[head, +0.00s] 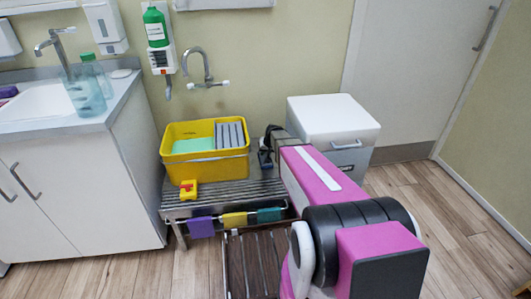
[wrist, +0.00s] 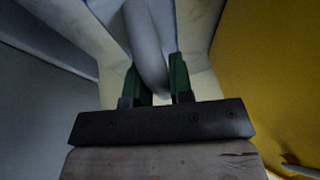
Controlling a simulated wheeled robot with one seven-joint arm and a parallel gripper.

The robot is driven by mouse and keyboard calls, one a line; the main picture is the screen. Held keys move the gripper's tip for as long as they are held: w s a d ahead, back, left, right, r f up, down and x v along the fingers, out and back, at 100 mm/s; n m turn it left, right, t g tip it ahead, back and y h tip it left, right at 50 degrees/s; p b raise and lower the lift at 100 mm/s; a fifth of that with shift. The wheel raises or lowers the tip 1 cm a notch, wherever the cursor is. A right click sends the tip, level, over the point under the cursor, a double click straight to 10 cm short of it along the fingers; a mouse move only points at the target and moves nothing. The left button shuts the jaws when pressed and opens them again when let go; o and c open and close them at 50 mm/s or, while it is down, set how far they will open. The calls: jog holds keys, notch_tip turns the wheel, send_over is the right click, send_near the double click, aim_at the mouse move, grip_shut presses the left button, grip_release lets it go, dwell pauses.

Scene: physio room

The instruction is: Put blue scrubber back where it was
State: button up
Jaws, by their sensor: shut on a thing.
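In the wrist view my gripper (wrist: 157,80) has its two green fingers shut on a smooth, pale blue-grey, rounded piece (wrist: 145,40), which I take to be the blue scrubber. It extends up and away past the fingers, and its far end is out of view. In the head view my gripper is a dark shape (head: 265,152) at the right side of the yellow tub (head: 205,168), between it and the white box. The scrubber cannot be made out there. The tub's yellow wall fills the right of the wrist view.
The tub, holding a mint-green block (head: 193,145) and a grey ribbed piece (head: 230,135), stands on a slatted bench (head: 225,190). A yellow-and-red item (head: 188,190) sits in front. Cloths hang from the rail (head: 237,219). A white box (head: 335,120) stands right. A sink counter (head: 50,118) stands left.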

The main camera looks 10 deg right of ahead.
jog(key=shift+f, duration=0.15)
jog(key=o, duration=0.8)
jog(key=v, duration=1.2)
jog(key=s+g, duration=0.1)
jog(key=s, duration=0.6)
jog(key=s+a+g+h, duration=0.1)
jog(key=s+g, duration=0.1)
jog(key=s, duration=0.6)
jog(key=s+a+g+h, duration=0.1)
jog(key=s, duration=0.7)
jog(key=shift+f+g, duration=0.3)
jog(key=shift+f, duration=0.05)
